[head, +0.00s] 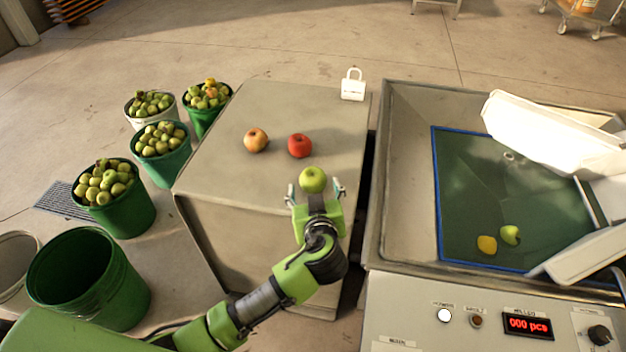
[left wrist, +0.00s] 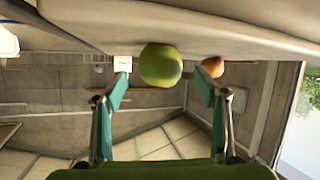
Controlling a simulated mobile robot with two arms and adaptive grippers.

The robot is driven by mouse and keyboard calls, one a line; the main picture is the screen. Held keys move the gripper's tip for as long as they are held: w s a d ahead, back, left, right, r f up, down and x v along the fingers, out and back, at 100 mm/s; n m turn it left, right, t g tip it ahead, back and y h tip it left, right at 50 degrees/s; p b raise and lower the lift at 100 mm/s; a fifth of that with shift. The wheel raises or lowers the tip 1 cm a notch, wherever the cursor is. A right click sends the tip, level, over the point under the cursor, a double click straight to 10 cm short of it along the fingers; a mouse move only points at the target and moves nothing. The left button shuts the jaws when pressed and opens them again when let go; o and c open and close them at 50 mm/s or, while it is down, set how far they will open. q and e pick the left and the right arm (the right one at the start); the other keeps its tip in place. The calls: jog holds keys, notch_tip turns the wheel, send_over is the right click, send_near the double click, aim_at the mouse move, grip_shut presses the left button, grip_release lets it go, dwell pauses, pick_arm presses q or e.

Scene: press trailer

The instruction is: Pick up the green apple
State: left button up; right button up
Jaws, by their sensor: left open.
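A green apple (head: 312,180) rests on the beige box-like table (head: 235,185) near its front edge. My left gripper (head: 315,192) is open, with one finger on each side of the apple in the head view. In the left wrist view, the apple (left wrist: 160,65) shows between and beyond the tips of the open fingers (left wrist: 160,100); contact cannot be seen. A red apple (head: 300,146) and a yellow-red apple (head: 256,140) lie farther back on the same table. My right gripper is not in view.
A white padlock-shaped object (head: 353,85) stands at the table's back right. A metal hopper (head: 410,170) with a green-floored bay holding two fruits is to the right. Several buckets of apples and an empty green bucket (head: 85,285) stand to the left.

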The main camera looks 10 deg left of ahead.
aim_at(313, 180)
pick_arm(q)
jog(key=shift+p+x, duration=0.55)
jog(key=shift+x, duration=2.35)
jog(key=shift+s+f, duration=0.15)
jog(key=c, duration=1.3)
